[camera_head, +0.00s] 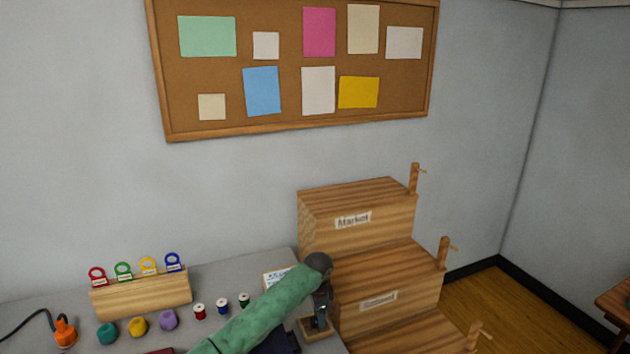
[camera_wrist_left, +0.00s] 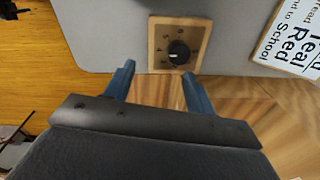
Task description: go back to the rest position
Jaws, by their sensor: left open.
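My left arm reaches across the lower middle of the head view in a green sleeve. My left gripper (camera_head: 319,306) hangs at its end, over the table's right edge beside the wooden steps. In the left wrist view the two blue fingers (camera_wrist_left: 160,75) stand apart with nothing between them. A wooden plate with a black dial knob (camera_wrist_left: 179,52) lies just beyond the fingertips. The plate shows partly below the gripper in the head view (camera_head: 318,332). My right gripper is not in view.
Wooden steps (camera_head: 352,260) with labels and pegs stand right of the table (camera_head: 230,268). A rack (camera_head: 140,296) with coloured rings, yarn balls, several spools and an orange item (camera_head: 65,331) are at left. A printed card (camera_wrist_left: 292,38) lies near the dial. Floor is open at right.

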